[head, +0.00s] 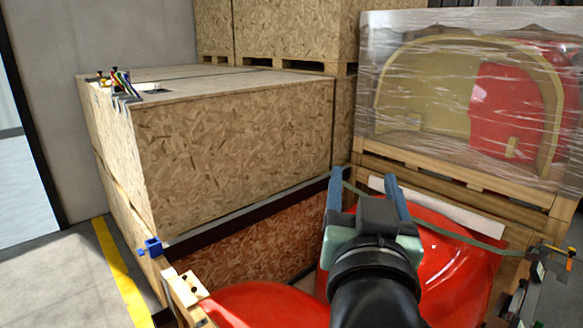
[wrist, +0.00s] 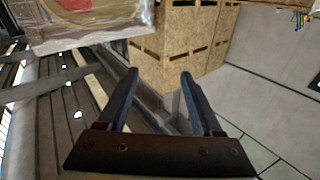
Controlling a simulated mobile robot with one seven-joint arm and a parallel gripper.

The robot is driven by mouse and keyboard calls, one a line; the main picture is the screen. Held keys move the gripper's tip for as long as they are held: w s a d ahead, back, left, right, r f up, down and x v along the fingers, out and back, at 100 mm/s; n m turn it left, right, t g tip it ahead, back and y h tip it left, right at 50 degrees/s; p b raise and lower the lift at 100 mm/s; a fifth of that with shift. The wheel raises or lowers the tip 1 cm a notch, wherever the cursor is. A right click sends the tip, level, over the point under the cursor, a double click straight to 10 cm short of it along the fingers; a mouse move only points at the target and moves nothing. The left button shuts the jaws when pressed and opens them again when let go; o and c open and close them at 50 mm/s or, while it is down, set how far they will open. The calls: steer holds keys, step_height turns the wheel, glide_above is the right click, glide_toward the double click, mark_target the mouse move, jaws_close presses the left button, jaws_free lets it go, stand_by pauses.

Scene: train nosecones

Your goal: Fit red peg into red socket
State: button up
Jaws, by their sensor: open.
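My gripper (head: 363,182) is open and empty in the head view, raised above the red nosecone shells. Its two blue-grey fingers also show in the wrist view (wrist: 158,76), with nothing between them. Small coloured tools (head: 118,82) stand at the left corner of the crate top, too small to tell whether a red peg is among them. They show in the wrist view as well (wrist: 302,18), at the top right. I cannot make out a red peg or red socket for certain in either view.
Large red nosecone shells (head: 455,255) lie below my arm. A tall chipboard crate (head: 230,130) stands behind, with a blue clamp (head: 152,247) near its lower left corner. A wrapped pallet load (head: 440,90) is at the right. Small hardware (head: 540,270) sits at the right edge.

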steer(key=s+a+r+n+t+y, duration=0.1)
steer(key=s+a+r+t, duration=0.3)
steer(key=r, duration=0.5)
steer(key=s+a+r+n+t+y, duration=0.2)
steer(key=s+a+r+t+y, duration=0.1)
steer(key=s+a+r, duration=0.3)
step_height(320, 180, up, 4)
steer(key=shift+s+r+t, duration=0.15)
steer(key=shift+s+t, duration=0.75)
steer(key=shift+s, duration=0.1)
